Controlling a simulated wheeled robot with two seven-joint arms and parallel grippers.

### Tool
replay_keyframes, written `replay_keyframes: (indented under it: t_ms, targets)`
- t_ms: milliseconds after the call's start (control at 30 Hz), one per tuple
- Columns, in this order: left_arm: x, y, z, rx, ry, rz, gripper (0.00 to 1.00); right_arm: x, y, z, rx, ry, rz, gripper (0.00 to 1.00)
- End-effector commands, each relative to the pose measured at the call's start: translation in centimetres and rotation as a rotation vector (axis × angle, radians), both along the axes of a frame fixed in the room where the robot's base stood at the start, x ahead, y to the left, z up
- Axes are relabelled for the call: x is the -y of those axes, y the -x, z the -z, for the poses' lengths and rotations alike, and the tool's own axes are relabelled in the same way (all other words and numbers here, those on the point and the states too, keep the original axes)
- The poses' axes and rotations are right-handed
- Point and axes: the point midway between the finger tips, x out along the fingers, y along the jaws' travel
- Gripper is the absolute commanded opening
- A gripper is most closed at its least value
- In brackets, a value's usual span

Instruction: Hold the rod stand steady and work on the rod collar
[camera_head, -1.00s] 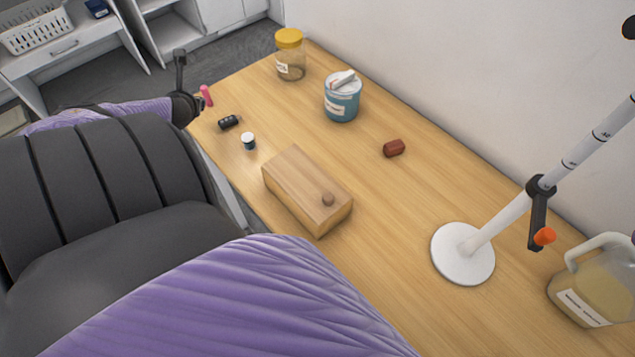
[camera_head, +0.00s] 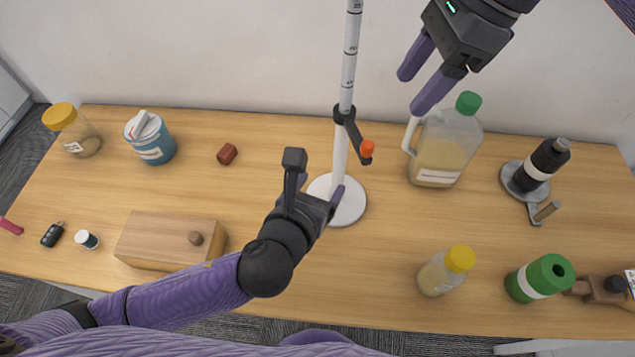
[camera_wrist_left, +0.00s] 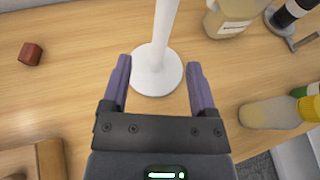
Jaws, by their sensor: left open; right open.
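The rod stand is a white graduated rod (camera_head: 349,75) rising upright from a round white base (camera_head: 349,208) in the middle of the table. My left gripper (camera_head: 320,186) is open and empty near the base. In the left wrist view its fingers (camera_wrist_left: 159,85) are apart, with the base (camera_wrist_left: 156,78) beyond and between them. My right gripper (camera_head: 419,84) is open and empty, up and right of the collar, with its fingers pointing down-left.
A jug with a green cap (camera_head: 445,145) stands close right of the rod stand. A wooden box (camera_head: 170,240) and red block (camera_head: 227,154) lie left.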

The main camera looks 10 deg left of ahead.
Motion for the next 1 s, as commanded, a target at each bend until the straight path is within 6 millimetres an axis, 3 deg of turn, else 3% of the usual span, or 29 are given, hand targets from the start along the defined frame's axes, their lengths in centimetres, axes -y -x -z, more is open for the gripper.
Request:
replay_keyframes:
  t_ms: [100, 300, 500, 833, 1000]
  targets:
    - [0.8, -0.9, 0.2, 0.004, 0.003, 0.009, 0.75, 0.0, 0.0, 0.0, 0.000, 0.000, 0.000, 0.59]
    - [2.0, -5.0, 2.0, 0.003, 0.003, 0.007, 0.75, 0.0, 0.0, 0.0, 0.000, 0.000, 0.000, 0.59]
    - [2.9, -7.9, 3.3, 0.002, 0.003, 0.008, 0.75, 0.0, 0.0, 0.0, 0.000, 0.000, 0.000, 0.59]
    - [3.1, -8.5, 3.6, 0.001, 0.004, 0.008, 0.75, 0.0, 0.0, 0.0, 0.000, 0.000, 0.000, 0.59]
    - [3.0, -8.5, 3.7, 0.001, 0.004, 0.007, 0.41, 0.0, 0.0, 0.0, 0.000, 0.000, 0.000, 0.59]
